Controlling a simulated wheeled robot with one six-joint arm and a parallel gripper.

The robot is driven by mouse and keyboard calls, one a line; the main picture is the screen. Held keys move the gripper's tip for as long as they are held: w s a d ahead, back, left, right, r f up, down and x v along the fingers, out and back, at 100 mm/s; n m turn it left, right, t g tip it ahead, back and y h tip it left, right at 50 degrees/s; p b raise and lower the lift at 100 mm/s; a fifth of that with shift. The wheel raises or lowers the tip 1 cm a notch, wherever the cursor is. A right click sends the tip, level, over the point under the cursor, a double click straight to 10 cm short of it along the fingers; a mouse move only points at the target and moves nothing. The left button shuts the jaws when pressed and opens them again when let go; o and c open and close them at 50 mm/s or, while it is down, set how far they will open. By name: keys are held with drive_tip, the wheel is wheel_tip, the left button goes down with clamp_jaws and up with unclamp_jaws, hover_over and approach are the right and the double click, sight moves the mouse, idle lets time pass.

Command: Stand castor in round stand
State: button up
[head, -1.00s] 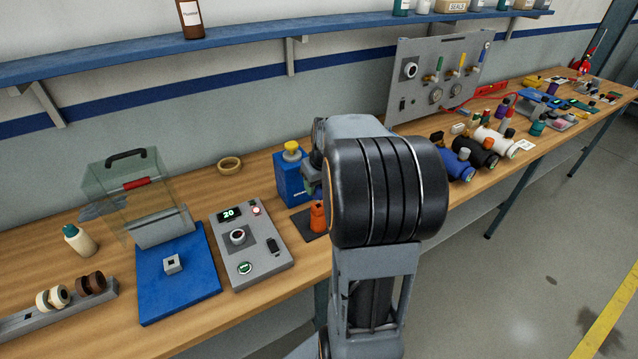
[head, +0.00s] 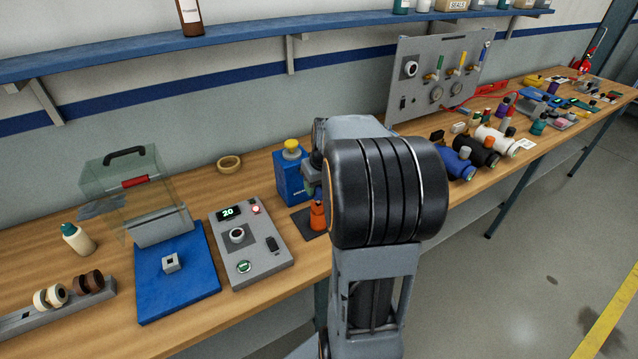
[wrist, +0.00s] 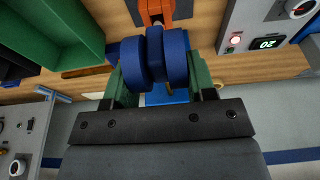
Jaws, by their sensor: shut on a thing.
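My gripper (wrist: 154,66) is shut on a blue castor (wrist: 155,52), whose rounded blue wheel parts sit between the green fingers in the wrist view. An orange fork-like part (wrist: 156,12) with a small metal pin shows just beyond the wheels at the top edge; I cannot tell if it belongs to the castor. In the head view my arm hides the gripper and castor. An orange piece (head: 318,217) shows just left of my arm, over a dark mat. I cannot make out a round stand in either view.
A grey control box reading 20 (head: 248,243) and a blue plate (head: 178,298) with a small grey block (head: 171,262) lie left of my arm. A blue box with yellow knob (head: 291,180) stands close behind. Cylinders (head: 478,150) lie right. A green bin (wrist: 60,30) shows in the wrist view.

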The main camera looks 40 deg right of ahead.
drive_tip(key=shift+f+b, duration=1.05)
drive_tip(key=shift+f, duration=0.3)
drive_tip(key=o, duration=1)
drive_tip(key=shift+c, duration=0.2)
drive_tip(key=v, duration=1.4)
drive_tip(key=shift+b, duration=0.3)
